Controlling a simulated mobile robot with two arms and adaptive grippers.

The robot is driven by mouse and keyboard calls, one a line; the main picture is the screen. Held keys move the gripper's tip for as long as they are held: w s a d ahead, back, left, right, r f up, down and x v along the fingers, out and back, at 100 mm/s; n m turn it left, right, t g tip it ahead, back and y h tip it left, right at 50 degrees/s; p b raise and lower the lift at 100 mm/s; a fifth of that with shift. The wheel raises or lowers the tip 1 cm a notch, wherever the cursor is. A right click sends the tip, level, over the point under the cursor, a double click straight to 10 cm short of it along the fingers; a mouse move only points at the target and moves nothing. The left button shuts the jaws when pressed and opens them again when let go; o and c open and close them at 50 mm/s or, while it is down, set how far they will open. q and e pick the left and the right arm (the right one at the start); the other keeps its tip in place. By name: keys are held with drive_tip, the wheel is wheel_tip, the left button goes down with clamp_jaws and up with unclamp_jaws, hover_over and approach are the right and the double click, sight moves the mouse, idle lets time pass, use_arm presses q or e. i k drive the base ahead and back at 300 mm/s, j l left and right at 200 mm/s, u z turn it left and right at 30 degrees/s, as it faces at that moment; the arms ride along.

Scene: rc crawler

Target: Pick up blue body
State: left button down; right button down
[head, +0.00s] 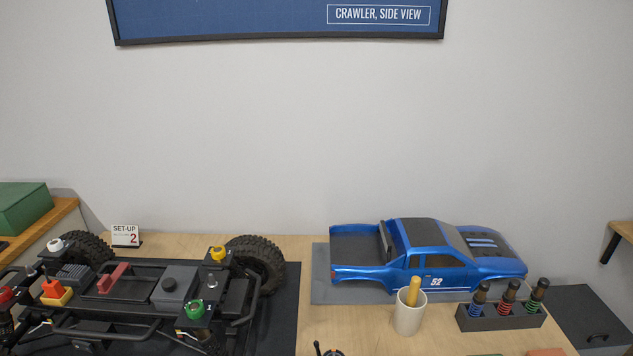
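The blue body (395,270) is a glossy pickup-truck shell with dark windows, dark hood patches and the number 52 on its side. It sits upright on a grey mat (321,277) at the back right of the wooden table, with its front to the right. Neither of my grippers shows in the head view.
The crawler chassis (180,285) with big tires stands on a dark mat at left. The white cup (409,316) holds a yellow-handled tool. A dark rack (500,318) holds several shocks. A set-up card (125,236) stands behind the chassis. A wall lies behind the table.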

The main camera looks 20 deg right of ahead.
sight(446, 258)
drive_tip(key=z, duration=1.25)
